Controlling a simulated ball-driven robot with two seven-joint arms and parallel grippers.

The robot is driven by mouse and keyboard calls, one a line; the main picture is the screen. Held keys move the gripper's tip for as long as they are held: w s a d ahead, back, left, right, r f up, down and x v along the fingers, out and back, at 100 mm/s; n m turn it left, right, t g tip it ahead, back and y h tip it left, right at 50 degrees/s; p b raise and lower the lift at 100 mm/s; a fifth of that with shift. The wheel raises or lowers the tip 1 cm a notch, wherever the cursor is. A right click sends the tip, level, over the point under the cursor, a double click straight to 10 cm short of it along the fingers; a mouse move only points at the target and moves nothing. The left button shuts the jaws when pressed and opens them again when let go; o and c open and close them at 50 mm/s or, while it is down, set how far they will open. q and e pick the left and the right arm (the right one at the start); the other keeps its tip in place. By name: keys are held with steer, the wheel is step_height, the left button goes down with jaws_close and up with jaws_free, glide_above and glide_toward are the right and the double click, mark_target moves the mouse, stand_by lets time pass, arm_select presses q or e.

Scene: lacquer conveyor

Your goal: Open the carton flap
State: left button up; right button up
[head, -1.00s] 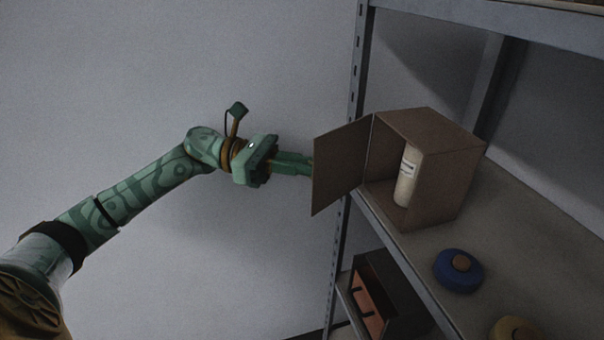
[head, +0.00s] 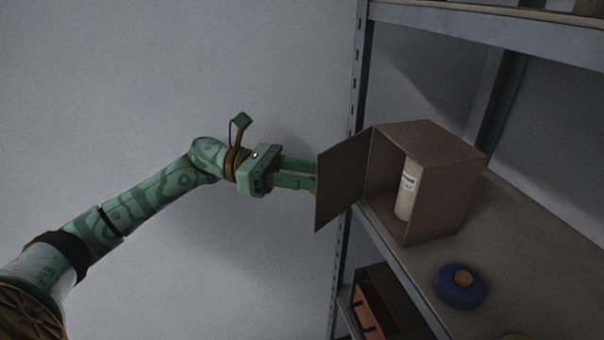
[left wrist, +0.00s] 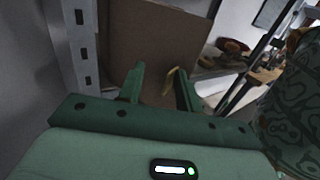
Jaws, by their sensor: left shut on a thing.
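The brown cardboard carton (head: 445,190) stands on the shelf with its front open. Its flap (head: 338,182) is swung out to the left, past the shelf's edge. A pale bottle with a label (head: 407,190) stands upright inside. My left gripper (head: 315,174) is at the flap's outer edge and shut on the flap, its two fingers showing apart. In the left wrist view the flap (left wrist: 155,40) fills the space beyond the fingers, and a small tan piece shows between them. The fingertip contact is partly hidden. My right gripper is not in view.
A blue round object with a brown centre (head: 461,287) lies on the shelf (head: 520,240) in front of the carton. A metal upright (head: 350,150) stands close behind the flap. A dark bin (head: 375,300) sits on the lower shelf. Left of the rack is free.

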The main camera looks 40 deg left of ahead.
mark_target(332, 156)
arm_select(q)
steer(key=shift+f, duration=0.1)
